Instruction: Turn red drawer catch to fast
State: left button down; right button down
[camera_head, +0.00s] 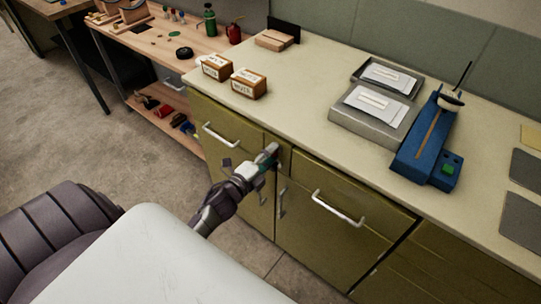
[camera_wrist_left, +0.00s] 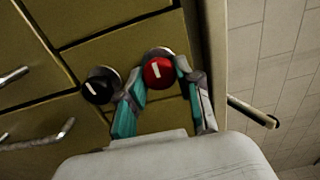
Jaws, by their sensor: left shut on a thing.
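The red drawer catch (camera_wrist_left: 157,73) is a round red knob with a white line on the cabinet front, seen in the left wrist view. Its white line runs nearly up and down in that picture. My left gripper (camera_wrist_left: 160,86) has one finger on each side of it and is shut on it. In the head view my left gripper (camera_head: 264,160) is at the cabinet front between two drawers and hides the catch. A black knob (camera_wrist_left: 101,86) with a slanted white line sits beside the red one, outside the fingers. My right gripper is not in view.
The olive cabinet has drawer handles (camera_head: 338,209) (camera_head: 221,136) near my left arm. The counter (camera_head: 310,95) above holds two small boxes (camera_head: 249,84), metal trays (camera_head: 372,117) and a blue device (camera_head: 424,148). A wooden bench (camera_head: 168,42) stands at the left.

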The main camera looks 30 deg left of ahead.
pick_arm(q)
jog(key=shift+f, duration=0.1)
dwell(0.3)
jog(key=c, duration=0.8)
grip_release()
jog(key=s, duration=1.2)
jog(key=shift+a, duration=0.45)
jog(key=s+d+f+n+g+y, duration=0.1)
jog(key=s+d+f+n+g, duration=0.2)
jog(key=f, duration=0.7)
jog(key=s+f+n+g, duration=0.3)
jog(key=s+f+n, duration=0.1)
jog(key=f, duration=0.6)
jog(key=s+d+f+n+g+y, duration=0.1)
jog(key=s+d+f+n+g, duration=0.2)
jog(key=f, duration=0.7)
jog(key=s+d+f+n+g, duration=0.1)
jog(key=s+f+n+g, duration=0.2)
jog(key=s+f, duration=0.4)
jog(key=s+d+f+n+g, duration=0.2)
jog(key=s+f+g, duration=0.3)
jog(key=s, duration=1)
jog(key=shift+d+f+n+h, duration=0.2)
jog(key=shift+f+n+h, duration=0.2)
jog(key=shift+f+n, duration=0.5)
